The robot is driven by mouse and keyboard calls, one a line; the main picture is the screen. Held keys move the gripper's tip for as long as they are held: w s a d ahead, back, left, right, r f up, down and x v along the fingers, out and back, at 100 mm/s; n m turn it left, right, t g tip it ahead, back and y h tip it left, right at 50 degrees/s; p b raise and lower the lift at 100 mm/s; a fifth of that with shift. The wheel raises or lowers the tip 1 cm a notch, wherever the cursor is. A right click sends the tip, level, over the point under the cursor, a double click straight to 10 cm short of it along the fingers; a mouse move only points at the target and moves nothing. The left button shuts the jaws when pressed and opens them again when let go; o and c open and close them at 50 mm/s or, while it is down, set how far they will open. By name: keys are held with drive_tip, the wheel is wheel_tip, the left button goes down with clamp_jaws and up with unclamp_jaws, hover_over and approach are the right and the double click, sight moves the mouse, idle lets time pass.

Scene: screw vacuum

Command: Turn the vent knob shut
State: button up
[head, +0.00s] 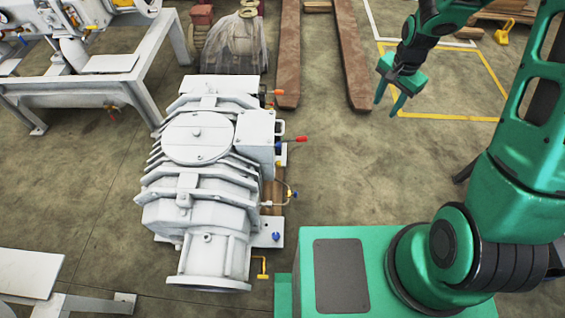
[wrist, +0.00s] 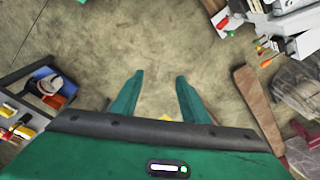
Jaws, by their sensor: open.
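A large white screw vacuum pump (head: 198,200) stands on the floor left of centre in the head view. Its right side carries several small controls: an orange-tipped handle (head: 277,92), a red handle (head: 301,139), a small yellow and blue fitting (head: 292,194), a blue knob (head: 276,236) and a yellow handle (head: 262,268). I cannot tell which of them is the vent knob. My gripper (head: 387,106) is open and empty, in the air right of the pump and well apart from it. Its two green fingers (wrist: 160,77) are spread in the wrist view, with only floor between the tips.
Wooden beams (head: 352,55) lie behind, between pump and gripper. A wrapped load (head: 235,45) stands behind the pump, a white frame (head: 110,85) at the left. In the wrist view, a bin with coloured items (wrist: 45,88) is at left. Floor between gripper and pump is clear.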

drive_tip(key=w+a+f+m+y, duration=0.1)
drive_tip(key=w+a+f, duration=0.2)
drive_tip(key=a+f, duration=0.45)
drive_tip(key=w+a+f+m+y, duration=0.1)
drive_tip(key=w+a+f+m, duration=0.1)
drive_tip(key=a+f, duration=0.55)
drive_tip(key=m+y, duration=0.3)
drive_tip(key=m, duration=0.2)
approach(279, 163)
drive_tip(key=x, duration=0.9)
drive_tip(key=shift+w+d+t, duration=0.15)
drive_tip(key=shift+d+t, duration=0.15)
drive_tip(key=shift+t, duration=0.1)
drive_tip(key=shift+f, duration=0.1)
